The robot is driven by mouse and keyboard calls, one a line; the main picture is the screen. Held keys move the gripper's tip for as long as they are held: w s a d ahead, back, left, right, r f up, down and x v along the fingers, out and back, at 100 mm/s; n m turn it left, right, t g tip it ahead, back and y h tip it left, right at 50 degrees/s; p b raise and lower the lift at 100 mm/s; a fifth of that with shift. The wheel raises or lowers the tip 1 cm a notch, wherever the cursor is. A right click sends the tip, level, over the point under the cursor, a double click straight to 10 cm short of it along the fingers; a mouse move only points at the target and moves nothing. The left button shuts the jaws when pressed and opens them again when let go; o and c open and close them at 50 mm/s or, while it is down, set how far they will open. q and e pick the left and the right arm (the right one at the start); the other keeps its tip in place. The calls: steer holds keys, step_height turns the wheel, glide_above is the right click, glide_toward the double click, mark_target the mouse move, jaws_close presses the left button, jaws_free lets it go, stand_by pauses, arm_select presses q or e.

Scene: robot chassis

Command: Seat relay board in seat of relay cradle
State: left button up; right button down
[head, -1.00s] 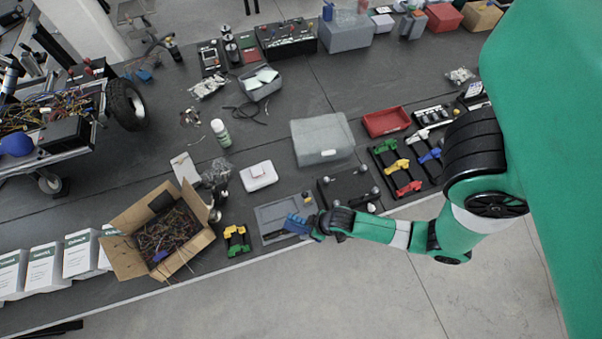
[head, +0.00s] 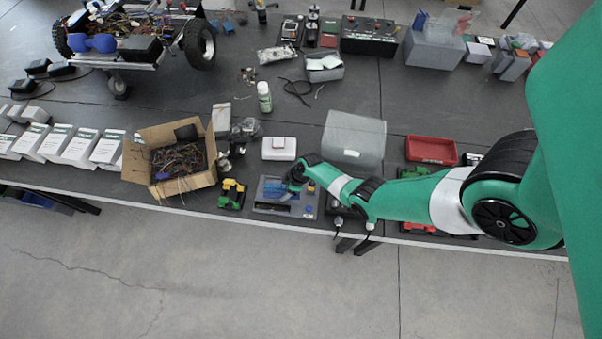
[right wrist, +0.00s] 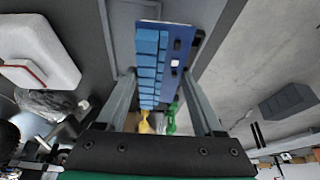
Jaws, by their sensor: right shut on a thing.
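The relay board (right wrist: 148,62) is a blue board with a row of light blue blocks along one side. My right gripper (right wrist: 160,98) is shut on it in the right wrist view, with a finger on each side. In the head view, the board (head: 279,190) is over the grey relay cradle (head: 309,208) near the table's front edge, with the right gripper (head: 293,182) at its upper right. The gripper and board hide part of the cradle and its seat. I cannot tell whether the board touches the cradle. My left gripper is not in view.
A green and yellow part (head: 231,194) and an open cardboard box of wires (head: 140,163) lie left of the cradle. A white box (head: 279,149) and a grey bin (head: 353,140) stand behind it. A red tray (head: 431,150) is farther right.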

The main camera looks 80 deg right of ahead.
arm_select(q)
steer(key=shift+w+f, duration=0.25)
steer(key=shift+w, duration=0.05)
arm_select(e)
steer(key=shift+m, duration=0.4)
steer(key=d, duration=0.1)
steer(key=w+d+r, duration=0.1)
steer(key=d, duration=0.2)
steer(key=shift+w+d+r, duration=0.3)
steer(key=shift+w+r, duration=0.1)
arm_select(q)
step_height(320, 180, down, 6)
steer(key=b, duration=0.6)
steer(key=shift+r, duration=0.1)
arm_select(e)
step_height(320, 180, down, 6)
steer(key=shift+r, duration=0.1)
arm_select(q)
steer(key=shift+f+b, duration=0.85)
steer(key=shift+b, duration=0.1)
arm_select(e)
steer(key=shift+f, duration=0.9)
